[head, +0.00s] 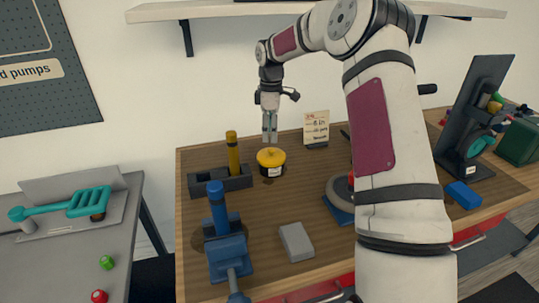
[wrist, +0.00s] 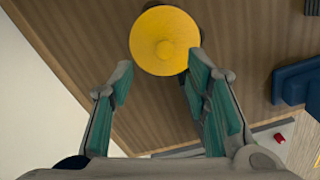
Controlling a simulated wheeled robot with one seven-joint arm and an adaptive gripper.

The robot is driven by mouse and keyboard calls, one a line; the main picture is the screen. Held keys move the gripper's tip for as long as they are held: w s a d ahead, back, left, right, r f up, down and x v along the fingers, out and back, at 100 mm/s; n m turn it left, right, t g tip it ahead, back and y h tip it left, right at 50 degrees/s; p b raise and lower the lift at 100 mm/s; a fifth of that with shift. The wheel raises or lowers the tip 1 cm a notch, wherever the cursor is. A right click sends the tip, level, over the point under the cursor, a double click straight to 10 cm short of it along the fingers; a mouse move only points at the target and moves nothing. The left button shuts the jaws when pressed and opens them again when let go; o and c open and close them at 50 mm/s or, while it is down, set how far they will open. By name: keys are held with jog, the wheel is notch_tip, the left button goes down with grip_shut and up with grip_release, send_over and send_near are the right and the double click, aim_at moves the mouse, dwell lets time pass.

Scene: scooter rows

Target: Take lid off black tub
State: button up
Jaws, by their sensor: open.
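A small black tub (head: 271,170) with a light label stands upright on the wooden workbench, near its back left. Its yellow lid (head: 270,156) with a small centre knob sits on top of it. In the wrist view the yellow lid (wrist: 165,40) shows from above, beyond my fingertips, and hides most of the tub. My gripper (head: 269,140) points down just above the lid in the head view. In the wrist view my gripper (wrist: 155,75) is open, with its two teal-padded fingers apart and nothing between them.
A dark holder (head: 205,180) with an upright yellow-handled tool (head: 233,152) stands left of the tub. A blue vise (head: 228,255) and a grey block (head: 296,242) are nearer the front. A small card (head: 316,127) stands behind right. Bare wood lies in front of the tub.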

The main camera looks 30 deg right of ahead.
aim_at(271, 149)
jog(key=f, duration=0.2)
jog(key=f+p, duration=0.1)
jog(key=f, duration=0.3)
jog(key=shift+s+f+p, duration=0.2)
jog(key=shift+s+p, duration=0.15)
grip_shut()
